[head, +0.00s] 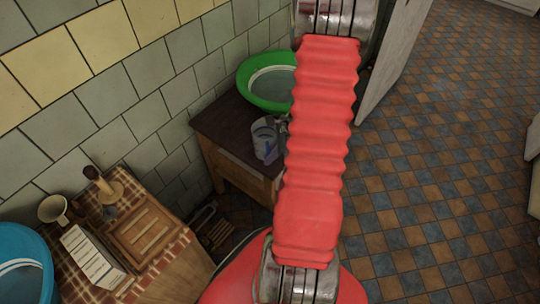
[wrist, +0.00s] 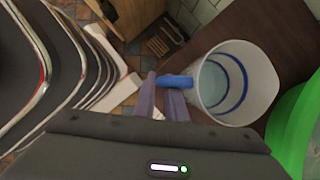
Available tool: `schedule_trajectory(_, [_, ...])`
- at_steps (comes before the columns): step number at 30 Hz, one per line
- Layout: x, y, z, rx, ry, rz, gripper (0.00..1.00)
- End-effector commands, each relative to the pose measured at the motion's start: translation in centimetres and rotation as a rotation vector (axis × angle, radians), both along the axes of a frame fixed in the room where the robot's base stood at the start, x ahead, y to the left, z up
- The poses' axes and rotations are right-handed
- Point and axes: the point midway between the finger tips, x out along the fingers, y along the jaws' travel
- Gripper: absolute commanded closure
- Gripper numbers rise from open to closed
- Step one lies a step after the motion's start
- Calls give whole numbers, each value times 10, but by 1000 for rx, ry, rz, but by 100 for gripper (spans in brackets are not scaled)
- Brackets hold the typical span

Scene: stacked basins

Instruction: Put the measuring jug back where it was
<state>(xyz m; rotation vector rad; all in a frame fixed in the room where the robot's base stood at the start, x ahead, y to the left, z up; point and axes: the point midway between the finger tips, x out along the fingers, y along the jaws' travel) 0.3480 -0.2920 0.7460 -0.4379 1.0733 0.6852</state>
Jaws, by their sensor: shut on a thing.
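The measuring jug (head: 263,138) is white with a blue band inside and a blue handle. In the wrist view the jug (wrist: 236,100) stands to the right of my gripper (wrist: 163,88), its open top facing the camera. My gripper's two greyish purple fingers are shut on the blue handle. In the head view the jug is at the front part of the dark brown table top (head: 222,122); I cannot tell whether its base touches the wood. My arm hides most of the gripper there.
A green basin (head: 250,92) stands behind the jug, close to the wall. At lower left, a checked cloth holds a wooden rack (head: 146,232), a white box (head: 92,258) and a cup (head: 52,209); a blue basin (head: 22,262) is beside them. Tiled floor lies open at right.

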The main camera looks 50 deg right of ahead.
Motion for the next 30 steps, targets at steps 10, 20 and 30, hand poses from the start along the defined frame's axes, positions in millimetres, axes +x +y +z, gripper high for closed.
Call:
schedule_trajectory(10, [0,0,-1,0,0,0,70])
schedule_trajectory(20, [0,0,2,0,0,1,70])
schedule_trajectory(30, [-11,-13,37,-3,-3,-2,70])
